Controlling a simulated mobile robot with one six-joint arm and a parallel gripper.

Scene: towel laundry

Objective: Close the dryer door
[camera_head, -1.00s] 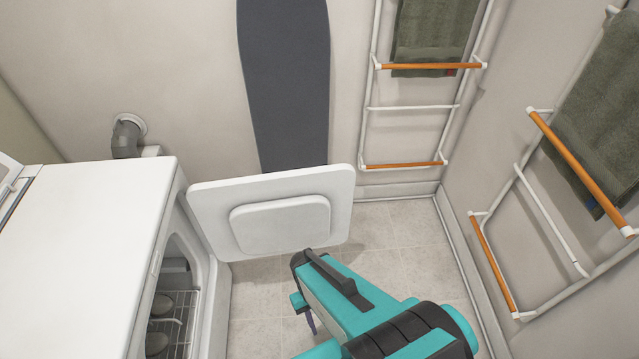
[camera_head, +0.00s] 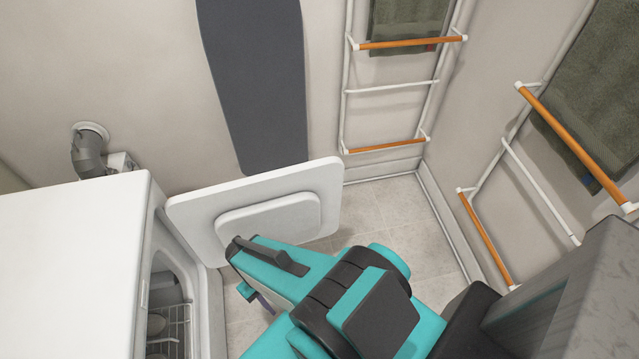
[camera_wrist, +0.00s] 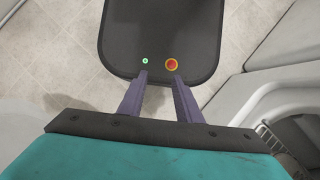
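The white dryer (camera_head: 75,265) stands at the left in the head view, its front opening facing right. Its white door (camera_head: 325,185) is open and swung out, with the raised inner panel facing the camera. My teal gripper (camera_head: 262,302) covers part of the door's lower edge from this viewpoint; I cannot tell whether it touches the door. In the wrist view the two purple fingers of my gripper (camera_wrist: 160,77) stand apart with nothing between them. The dryer's opening (camera_wrist: 285,125) shows at the right there.
A wire rack (camera_head: 172,325) shows inside the dryer. A grey ironing board (camera_head: 258,80) leans on the back wall. Racks with orange bars (camera_head: 410,42) and dark green towels (camera_head: 405,22) hang at the right. Tiled floor (camera_head: 400,215) is free between door and right wall.

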